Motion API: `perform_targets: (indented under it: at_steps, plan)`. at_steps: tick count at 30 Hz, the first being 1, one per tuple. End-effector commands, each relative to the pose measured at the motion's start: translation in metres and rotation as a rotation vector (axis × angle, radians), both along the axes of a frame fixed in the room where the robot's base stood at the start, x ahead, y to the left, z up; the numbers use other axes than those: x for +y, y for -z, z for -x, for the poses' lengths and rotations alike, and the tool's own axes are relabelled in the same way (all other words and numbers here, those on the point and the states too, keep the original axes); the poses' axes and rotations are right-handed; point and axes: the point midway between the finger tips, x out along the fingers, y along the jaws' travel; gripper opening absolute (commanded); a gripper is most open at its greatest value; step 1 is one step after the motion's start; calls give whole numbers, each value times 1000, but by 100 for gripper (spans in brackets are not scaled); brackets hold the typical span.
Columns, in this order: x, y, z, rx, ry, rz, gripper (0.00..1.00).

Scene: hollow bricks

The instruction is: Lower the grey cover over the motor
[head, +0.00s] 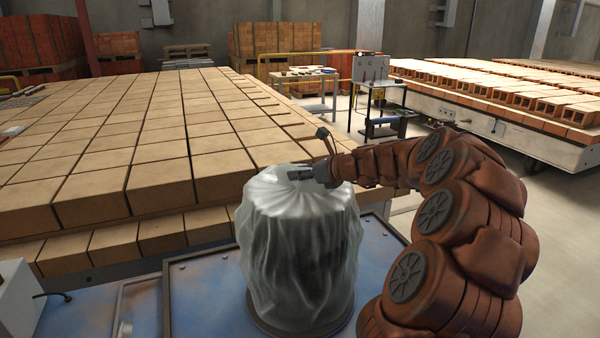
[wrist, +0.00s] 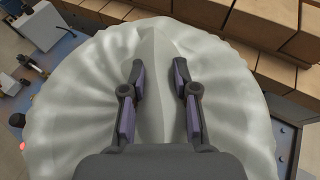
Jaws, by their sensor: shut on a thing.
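The grey cover (head: 298,240) is a pale, translucent, pleated sheet that hangs as a drum shape on a blue metal top. It reaches down close to a dark round base (head: 300,330). The motor itself is hidden under the cover or cannot be made out. My gripper (head: 300,173) is at the top of the cover, at its centre. In the wrist view, the two fingers of my gripper (wrist: 160,80) stand on both sides of a raised fold of the cover (wrist: 155,40) and are shut on it.
Rows of tan bricks (head: 130,140) lie right behind and to the left of the cover. A white box (head: 18,295) with a cable stands at the left. A worktable (head: 380,95) and a cart of orange bricks (head: 500,95) are farther back.

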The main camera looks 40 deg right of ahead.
Motion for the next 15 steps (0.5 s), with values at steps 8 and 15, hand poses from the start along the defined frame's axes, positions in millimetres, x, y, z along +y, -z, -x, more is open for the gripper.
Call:
perform_targets:
  at_steps: [8,15]
  plan:
    - [0,0,0,0,1,0,50]
    - [0,0,0,0,1,0,58]
